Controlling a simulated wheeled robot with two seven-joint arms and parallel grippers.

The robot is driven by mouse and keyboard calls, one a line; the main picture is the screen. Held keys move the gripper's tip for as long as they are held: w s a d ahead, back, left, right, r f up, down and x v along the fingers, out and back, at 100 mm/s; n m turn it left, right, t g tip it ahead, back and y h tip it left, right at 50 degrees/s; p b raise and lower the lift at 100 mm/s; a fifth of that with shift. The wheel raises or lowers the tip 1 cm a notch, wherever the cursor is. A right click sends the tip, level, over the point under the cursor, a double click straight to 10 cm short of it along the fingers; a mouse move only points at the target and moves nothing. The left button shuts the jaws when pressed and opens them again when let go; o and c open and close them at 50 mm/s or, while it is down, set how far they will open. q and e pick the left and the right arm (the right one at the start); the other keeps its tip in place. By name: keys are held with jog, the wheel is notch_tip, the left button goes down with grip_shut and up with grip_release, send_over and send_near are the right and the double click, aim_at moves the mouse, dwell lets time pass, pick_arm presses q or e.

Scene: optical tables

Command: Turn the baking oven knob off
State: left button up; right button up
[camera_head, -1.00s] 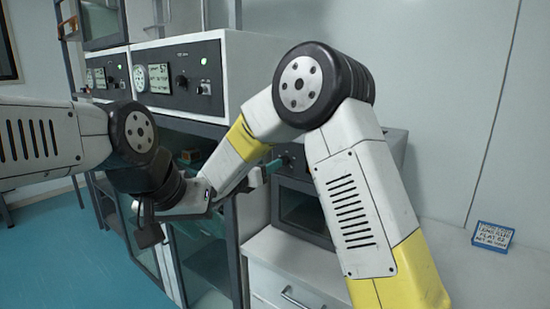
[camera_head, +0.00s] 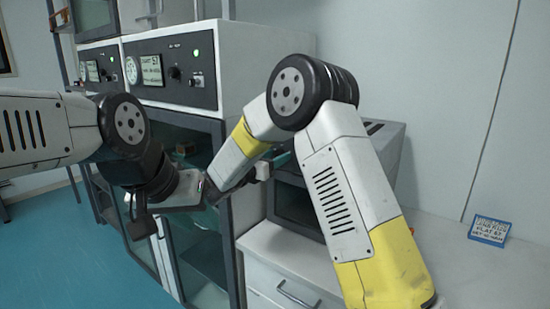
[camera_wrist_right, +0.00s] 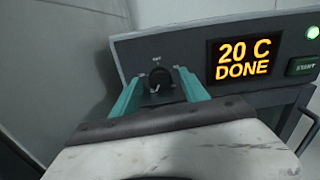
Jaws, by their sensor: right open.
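The baking oven (camera_head: 296,203) sits on the counter, its panel partly hidden by my right arm in the head view. In the right wrist view its black round knob (camera_wrist_right: 160,80) is on the dark panel (camera_wrist_right: 190,45), left of an orange display (camera_wrist_right: 243,60) reading "20 C DONE". My right gripper (camera_wrist_right: 160,85) is open, with one teal finger on each side of the knob; I cannot tell whether they touch it. It also shows small in the head view (camera_head: 280,159). My left gripper (camera_head: 143,226) hangs dark at the left, its jaws unclear.
A green light (camera_wrist_right: 313,32) and a start button (camera_wrist_right: 302,66) are right of the display. Taller instruments with dials (camera_head: 170,75) stand at the back left.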

grip_shut()
